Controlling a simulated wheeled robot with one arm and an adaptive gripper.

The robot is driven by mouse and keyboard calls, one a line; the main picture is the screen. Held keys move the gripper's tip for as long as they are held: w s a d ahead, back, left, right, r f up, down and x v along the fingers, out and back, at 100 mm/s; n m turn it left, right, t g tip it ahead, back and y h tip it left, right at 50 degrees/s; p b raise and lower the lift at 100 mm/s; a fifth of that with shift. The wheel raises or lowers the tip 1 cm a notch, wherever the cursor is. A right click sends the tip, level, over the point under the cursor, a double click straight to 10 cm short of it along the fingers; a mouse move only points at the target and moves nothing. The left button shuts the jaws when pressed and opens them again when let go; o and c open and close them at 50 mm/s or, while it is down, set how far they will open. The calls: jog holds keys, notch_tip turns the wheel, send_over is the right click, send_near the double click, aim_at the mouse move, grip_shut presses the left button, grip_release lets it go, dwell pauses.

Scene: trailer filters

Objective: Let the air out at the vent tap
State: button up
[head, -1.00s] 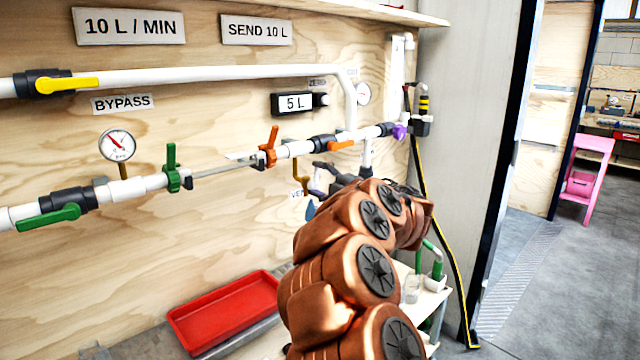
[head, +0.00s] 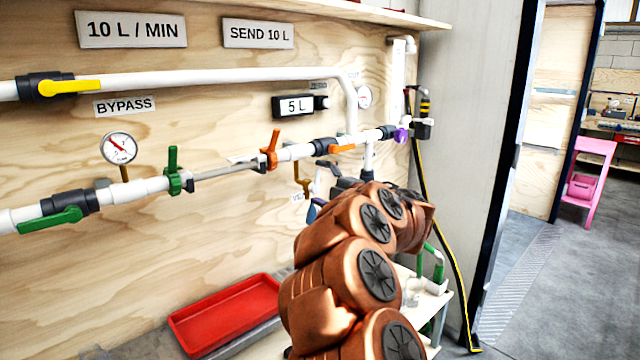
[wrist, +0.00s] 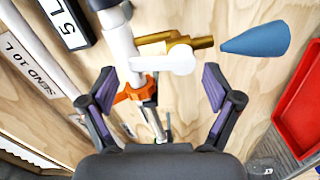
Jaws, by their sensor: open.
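The vent tap is a brass fitting (wrist: 180,44) with a white lever (wrist: 165,63) and a blue cone-shaped outlet (wrist: 258,40) in the wrist view. In the head view its brass part (head: 303,187) hangs below the main white pipe, near a small label. The blue cone (head: 312,213) is partly hidden by my arm. My gripper (wrist: 160,86) is open and empty; the white lever lies between its fingers' lines, a little ahead of the tips. I see no contact. In the head view my copper arm hides most of the gripper.
An orange-handled valve (head: 270,150) sits on the main pipe, also seen low between the fingers in the wrist view. A red tray (head: 225,315) lies below. A gauge (head: 118,148), bypass pipe and 5 L display (head: 293,103) are on the plywood wall. The hose stands right.

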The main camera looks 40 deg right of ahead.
jog(key=s, duration=1.2)
jog(key=shift+a, duration=0.15)
